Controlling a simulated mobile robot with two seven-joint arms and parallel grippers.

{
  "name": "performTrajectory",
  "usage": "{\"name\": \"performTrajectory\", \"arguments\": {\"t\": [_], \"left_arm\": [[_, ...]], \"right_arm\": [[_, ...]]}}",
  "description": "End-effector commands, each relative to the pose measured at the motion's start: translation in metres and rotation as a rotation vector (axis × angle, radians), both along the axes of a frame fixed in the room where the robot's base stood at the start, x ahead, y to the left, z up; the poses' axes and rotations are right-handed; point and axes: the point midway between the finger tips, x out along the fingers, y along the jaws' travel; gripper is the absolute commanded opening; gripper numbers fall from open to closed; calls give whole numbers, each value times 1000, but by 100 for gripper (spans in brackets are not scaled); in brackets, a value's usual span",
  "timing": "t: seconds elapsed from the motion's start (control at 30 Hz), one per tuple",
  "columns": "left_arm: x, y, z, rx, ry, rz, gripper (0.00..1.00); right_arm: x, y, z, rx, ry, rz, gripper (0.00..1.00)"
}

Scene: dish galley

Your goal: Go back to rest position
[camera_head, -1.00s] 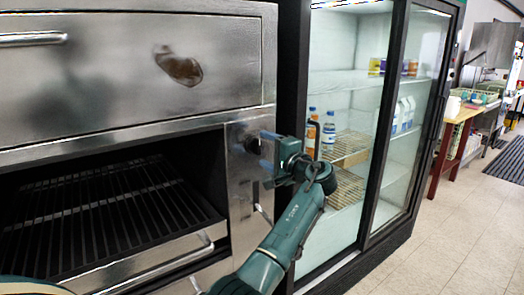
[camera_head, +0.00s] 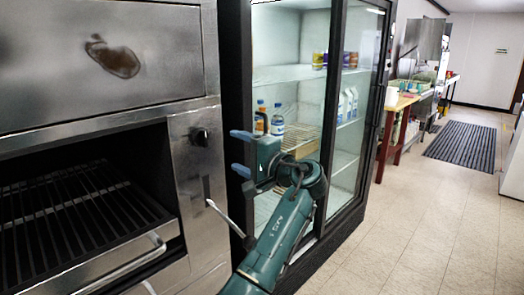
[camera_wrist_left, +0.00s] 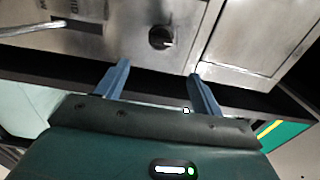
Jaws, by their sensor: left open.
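My left gripper (camera_head: 240,152) is open and empty in the head view, its two blue fingers pointing left. It is in front of the dark frame between the steel oven and the glass-door fridge. In the left wrist view its fingers (camera_wrist_left: 158,82) are spread apart with nothing between them, facing the steel front with a black knob (camera_wrist_left: 161,38). I cannot tell the exact gap to the steel. My right gripper is not in view.
The steel oven (camera_head: 187,150) with an open rack bay (camera_head: 70,215) stands at the left. The fridge (camera_head: 340,190) holds bottles (camera_head: 277,122) and cans. Beyond are a wooden-topped table (camera_head: 400,103) and a striped mat (camera_head: 462,146). The tiled floor at right is clear.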

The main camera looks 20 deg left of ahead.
Motion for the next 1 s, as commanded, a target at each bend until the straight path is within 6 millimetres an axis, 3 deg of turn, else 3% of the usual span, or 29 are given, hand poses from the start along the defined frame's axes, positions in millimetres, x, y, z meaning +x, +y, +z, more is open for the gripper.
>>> {"name": "performTrajectory", "arguments": {"t": [0.17, 0.27, 0.37, 0.5, 0.6, 0.7, 0.83, 1.0], "left_arm": [[-1, 2, -7, -13, 2, -3, 68], [-8, 7, -37, -76, 10, -19, 68], [-25, 15, -94, -209, 19, -50, 68], [-71, 20, -187, -466, 28, -91, 68], [-114, 16, -243, -652, 37, -107, 68], [-163, 7, -286, -833, 49, -113, 68], [-227, -11, -321, -1053, 74, -109, 68], [-290, -34, -336, -1261, 107, -94, 68]], "right_arm": [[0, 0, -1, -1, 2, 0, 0], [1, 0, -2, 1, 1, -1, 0], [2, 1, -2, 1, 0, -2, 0], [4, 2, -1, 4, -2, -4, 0], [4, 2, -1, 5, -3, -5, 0], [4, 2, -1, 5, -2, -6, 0], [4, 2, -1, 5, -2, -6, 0], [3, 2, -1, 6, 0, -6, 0]]}}
